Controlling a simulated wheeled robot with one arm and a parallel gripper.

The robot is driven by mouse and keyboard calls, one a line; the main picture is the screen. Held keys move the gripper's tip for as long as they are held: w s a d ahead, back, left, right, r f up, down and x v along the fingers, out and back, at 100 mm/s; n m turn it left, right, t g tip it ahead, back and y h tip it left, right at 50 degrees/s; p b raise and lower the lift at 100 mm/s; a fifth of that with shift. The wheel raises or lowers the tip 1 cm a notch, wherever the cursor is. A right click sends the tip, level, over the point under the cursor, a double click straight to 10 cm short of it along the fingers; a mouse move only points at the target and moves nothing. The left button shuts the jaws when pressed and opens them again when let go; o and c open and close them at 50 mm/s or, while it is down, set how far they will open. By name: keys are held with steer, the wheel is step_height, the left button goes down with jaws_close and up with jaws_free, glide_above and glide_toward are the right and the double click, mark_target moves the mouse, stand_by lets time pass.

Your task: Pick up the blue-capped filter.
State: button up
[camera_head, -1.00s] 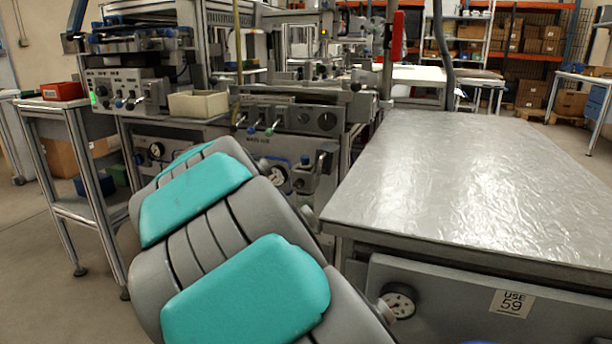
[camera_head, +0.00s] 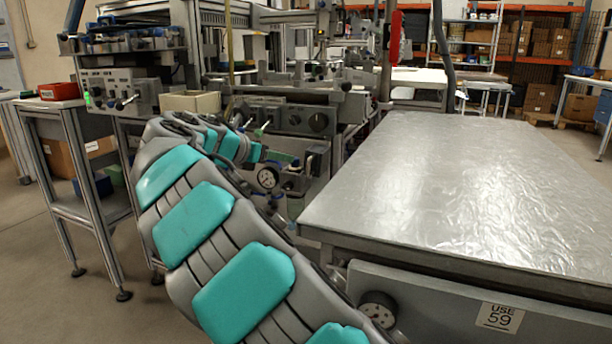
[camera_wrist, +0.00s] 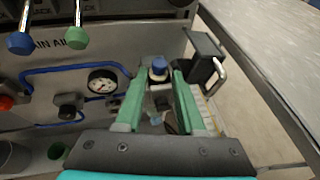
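The blue-capped filter (camera_wrist: 159,67) shows in the wrist view, upright in front of the machine panel, with a round blue cap above a grey body. My gripper (camera_wrist: 161,80) has two green fingers, spread apart, pointing toward the filter. The blue cap appears between the fingertips, with gaps on both sides. I cannot tell whether the fingertips reach around it in depth. The filter's lower part is partly hidden. In the head view, my arm reaches toward the panel, and the gripper is hard to make out there.
A pressure gauge (camera_wrist: 102,80) and blue tubing (camera_wrist: 60,70) are left of the fingers. A dark block with a metal handle (camera_wrist: 218,75) stands close on the right. Blue and green knobs hang at upper left. A metal-topped table (camera_head: 450,190) lies right of my arm.

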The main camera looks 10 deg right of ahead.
mark_target(296, 158)
steer(key=x, duration=0.7)
steer(key=shift+f, duration=0.15)
jaws_close()
